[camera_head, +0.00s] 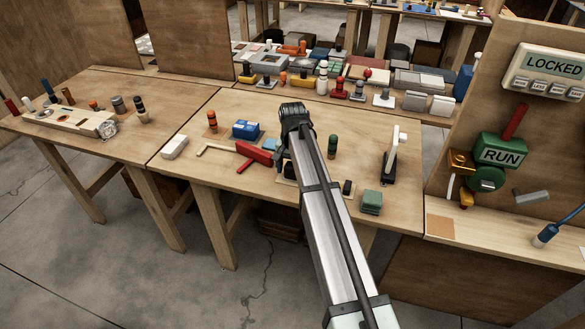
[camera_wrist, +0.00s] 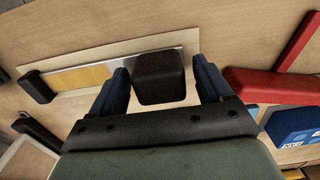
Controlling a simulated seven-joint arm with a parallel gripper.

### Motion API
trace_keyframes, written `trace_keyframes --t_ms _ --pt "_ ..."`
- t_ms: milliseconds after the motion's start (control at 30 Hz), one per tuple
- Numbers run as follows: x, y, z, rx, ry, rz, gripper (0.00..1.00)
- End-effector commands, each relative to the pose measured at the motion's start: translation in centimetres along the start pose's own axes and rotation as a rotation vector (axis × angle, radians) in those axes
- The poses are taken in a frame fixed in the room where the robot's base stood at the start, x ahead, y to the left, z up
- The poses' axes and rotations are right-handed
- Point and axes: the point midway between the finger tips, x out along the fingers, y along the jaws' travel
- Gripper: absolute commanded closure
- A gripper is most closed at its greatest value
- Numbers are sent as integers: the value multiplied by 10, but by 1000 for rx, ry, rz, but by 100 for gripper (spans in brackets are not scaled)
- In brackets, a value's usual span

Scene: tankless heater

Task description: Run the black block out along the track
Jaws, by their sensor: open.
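The black block (camera_wrist: 160,78) sits at one end of the track, a pale plate with a metal-edged yellow strip (camera_wrist: 85,77). A small black stop (camera_wrist: 36,87) stands at the track's other end, left in the wrist view; a small black piece (camera_head: 347,187) at the track's right end shows in the head view. My gripper (camera_wrist: 160,68) is open, with one blue-grey finger on each side of the block. Gaps show between the fingers and the block, so I see no grip. In the head view my arm hides most of the track and the block.
A red lever-like piece (camera_wrist: 275,82) and a blue box (camera_wrist: 295,126) lie close by on the right in the wrist view. In the head view, a dark green peg (camera_head: 333,146), green pads (camera_head: 372,201) and an upright white-and-black piece (camera_head: 391,160) stand right of my arm.

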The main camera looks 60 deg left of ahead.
Motion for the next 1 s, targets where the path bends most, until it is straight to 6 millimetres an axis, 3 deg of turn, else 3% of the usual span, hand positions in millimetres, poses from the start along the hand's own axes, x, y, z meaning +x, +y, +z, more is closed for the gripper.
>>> trace_keyframes --t_ms 167,900,1000 --pt "0 0 0 0 0 0 22" --pt "0 0 0 0 0 0 93" --pt "0 0 0 0 0 0 97"
